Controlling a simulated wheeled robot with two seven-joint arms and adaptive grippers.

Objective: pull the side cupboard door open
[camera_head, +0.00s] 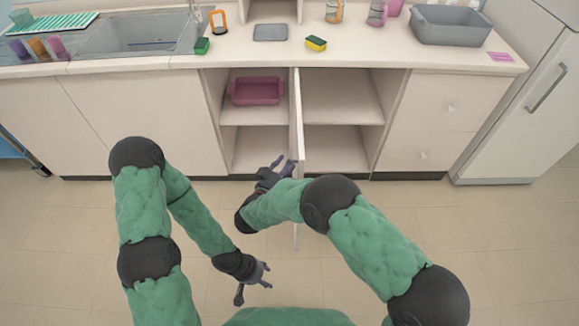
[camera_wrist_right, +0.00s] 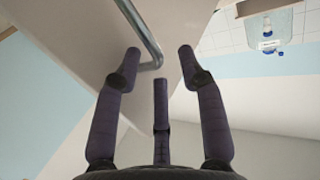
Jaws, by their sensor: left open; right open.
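The cupboard door (camera_head: 299,130) stands swung out from the counter front, seen almost edge-on in the head view. Its lower part runs behind my right arm. My right gripper (camera_head: 284,165) is at the door's left side, fingers spread. In the right wrist view a metal bar handle (camera_wrist_right: 145,35) on a pale panel reaches down between the open fingers (camera_wrist_right: 160,75); I cannot tell if they touch it. My left gripper (camera_head: 255,283) is open and empty, low over the floor, apart from the door.
The open cupboard shows shelves (camera_head: 340,125) and a pink tub (camera_head: 257,91). Drawers (camera_head: 437,120) are to the right, then a white fridge (camera_head: 535,100). A sink (camera_head: 140,35), sponge (camera_head: 316,43) and grey basin (camera_head: 450,25) are on the counter. Floor (camera_head: 500,240) at right is clear.

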